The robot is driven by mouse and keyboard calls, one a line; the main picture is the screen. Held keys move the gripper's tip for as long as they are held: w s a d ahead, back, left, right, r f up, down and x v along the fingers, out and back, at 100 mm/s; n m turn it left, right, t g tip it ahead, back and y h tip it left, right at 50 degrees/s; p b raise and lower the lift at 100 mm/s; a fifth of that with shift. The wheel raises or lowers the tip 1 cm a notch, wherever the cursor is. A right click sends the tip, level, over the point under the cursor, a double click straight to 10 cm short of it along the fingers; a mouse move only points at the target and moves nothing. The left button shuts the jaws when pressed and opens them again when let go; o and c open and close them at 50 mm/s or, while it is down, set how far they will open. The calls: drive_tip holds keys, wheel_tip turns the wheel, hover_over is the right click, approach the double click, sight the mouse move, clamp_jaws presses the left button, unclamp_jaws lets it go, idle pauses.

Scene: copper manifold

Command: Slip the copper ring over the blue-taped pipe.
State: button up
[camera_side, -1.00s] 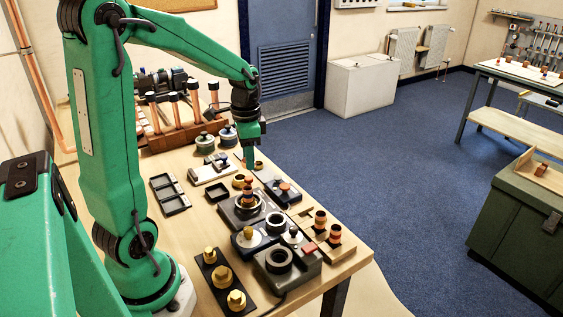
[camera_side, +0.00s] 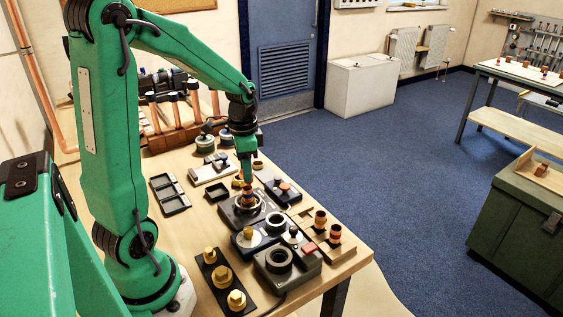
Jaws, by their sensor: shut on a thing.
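My gripper (camera_side: 248,181) points straight down, its fingertips at the top of a short copper-coloured pipe (camera_side: 248,197) that stands upright on a dark square block (camera_side: 228,213). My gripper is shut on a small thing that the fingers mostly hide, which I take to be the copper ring. I cannot tell whether the ring is around the pipe or just above it. Two more short copper pieces with dark bands, one (camera_side: 320,219) behind the other (camera_side: 335,233), stand upright on a wooden holder to the right.
A black plate with several brass fittings (camera_side: 222,275) lies at the front left. Black trays (camera_side: 170,194) lie left. A tool rack (camera_side: 178,135) stands behind.

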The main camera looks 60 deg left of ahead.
sight(247, 188)
drive_tip(key=shift+f, duration=1.5)
drive_tip(key=shift+f, duration=0.8)
idle(0.7)
drive_tip(key=o, duration=1.4)
drive_tip(key=shift+r, duration=0.15)
drive_tip(key=shift+r, duration=3.85)
